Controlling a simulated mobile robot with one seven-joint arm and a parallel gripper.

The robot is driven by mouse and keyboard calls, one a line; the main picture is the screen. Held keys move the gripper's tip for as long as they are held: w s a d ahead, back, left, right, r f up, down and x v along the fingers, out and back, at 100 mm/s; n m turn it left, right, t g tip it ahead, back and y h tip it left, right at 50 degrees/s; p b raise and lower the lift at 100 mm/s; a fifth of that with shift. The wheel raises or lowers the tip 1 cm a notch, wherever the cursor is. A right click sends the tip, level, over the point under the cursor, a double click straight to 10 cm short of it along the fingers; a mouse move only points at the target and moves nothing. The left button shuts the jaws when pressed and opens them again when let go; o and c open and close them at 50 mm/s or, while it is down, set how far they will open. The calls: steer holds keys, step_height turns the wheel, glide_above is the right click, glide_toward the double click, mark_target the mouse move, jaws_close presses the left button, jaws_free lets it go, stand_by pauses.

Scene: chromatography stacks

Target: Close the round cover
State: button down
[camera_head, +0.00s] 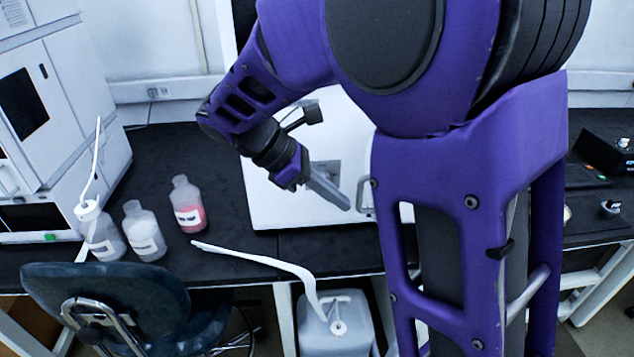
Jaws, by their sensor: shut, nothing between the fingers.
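My gripper (335,196) is shut and empty. Its grey fingers point down and to the right, in front of a white box-shaped instrument (264,205) on the black bench. I cannot make out a round cover in this view. My purple arm hides the right and upper parts of the instrument. A small grey panel (326,170) shows on its front, just behind the fingers. A pale handle-like loop (362,197) stands just right of the fingertips; I cannot tell whether they touch it.
Several bottles, one with red liquid (188,205), stand on the bench (150,165) left of the instrument. A tall white instrument stack (75,110) is at far left. A blue chair (110,300) and a white container with a tube (335,325) are in front, below the bench.

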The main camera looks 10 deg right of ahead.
mark_target(359, 202)
steer(key=d, duration=0.2)
steer(key=d+f, duration=0.1)
steer(key=d, duration=0.1)
steer(key=shift+s+f, duration=0.1)
steer(key=shift+f, duration=0.05)
steer(key=shift+d, duration=0.7)
steer(key=shift+d, duration=0.15)
